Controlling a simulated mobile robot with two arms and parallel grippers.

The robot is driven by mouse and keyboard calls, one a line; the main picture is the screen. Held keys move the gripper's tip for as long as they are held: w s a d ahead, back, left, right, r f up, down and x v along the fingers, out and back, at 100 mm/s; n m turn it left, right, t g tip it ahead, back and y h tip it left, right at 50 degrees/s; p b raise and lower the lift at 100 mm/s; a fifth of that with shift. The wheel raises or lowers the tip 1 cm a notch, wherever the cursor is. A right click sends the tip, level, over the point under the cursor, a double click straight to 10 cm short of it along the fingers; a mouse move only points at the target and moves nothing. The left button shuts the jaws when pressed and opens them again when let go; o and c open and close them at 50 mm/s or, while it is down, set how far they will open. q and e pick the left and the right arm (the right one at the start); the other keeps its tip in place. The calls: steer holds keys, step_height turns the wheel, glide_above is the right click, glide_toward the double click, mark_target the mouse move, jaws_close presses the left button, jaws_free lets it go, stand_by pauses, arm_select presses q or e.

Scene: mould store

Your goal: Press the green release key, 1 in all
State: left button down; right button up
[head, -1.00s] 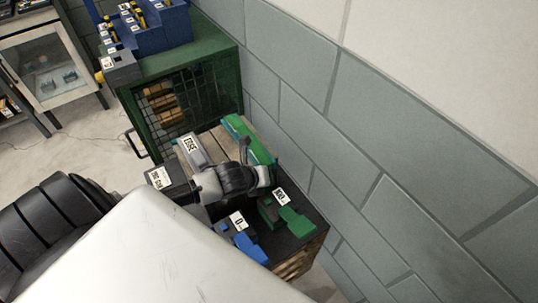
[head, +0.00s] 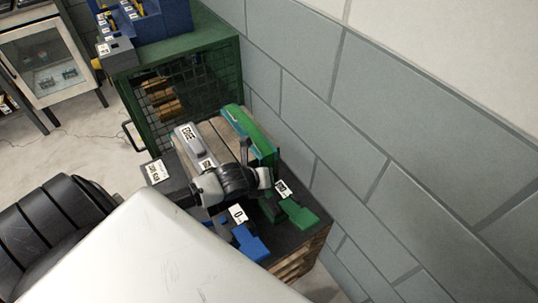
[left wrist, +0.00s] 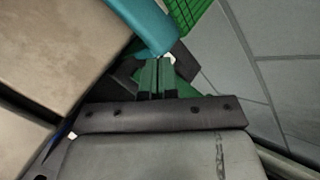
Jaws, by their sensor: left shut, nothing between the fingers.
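The green release key (head: 300,214) lies at the right front of the dark bench top, with a white label at its back end. My left gripper's dark wrist hangs just left of and over the key's back part in the head view. In the left wrist view my left gripper (left wrist: 156,75) has its two narrow fingers shut together, empty. My right gripper is not in view.
A blue key (head: 250,243) lies left of the green one. A green and teal block (head: 250,135) and wooden boards stand behind the gripper, and a grey labelled block (head: 187,142) to their left. The block wall (head: 370,130) is close on the right. A green mesh cabinet (head: 190,85) stands behind.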

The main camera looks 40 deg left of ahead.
mark_target(267, 193)
arm_select(q)
step_height(267, 193, down, 3)
steer(key=shift+f+b, duration=0.1)
steer(key=shift+b, duration=0.5)
steer(key=shift+f, duration=0.1)
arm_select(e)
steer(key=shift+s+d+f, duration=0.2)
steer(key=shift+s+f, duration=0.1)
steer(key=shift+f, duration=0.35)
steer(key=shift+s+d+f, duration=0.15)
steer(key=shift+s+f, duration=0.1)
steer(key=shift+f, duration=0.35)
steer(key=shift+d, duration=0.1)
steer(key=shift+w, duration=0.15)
arm_select(q)
steer(key=shift+f, duration=0.15)
steer(key=shift+f, duration=0.25)
steer(key=shift+f, duration=0.5)
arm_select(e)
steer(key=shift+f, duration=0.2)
arm_select(q)
steer(key=shift+r, duration=0.1)
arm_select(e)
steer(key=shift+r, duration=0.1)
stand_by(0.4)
arm_select(q)
steer(key=shift+r+p, duration=0.75)
steer(key=shift+r, duration=0.05)
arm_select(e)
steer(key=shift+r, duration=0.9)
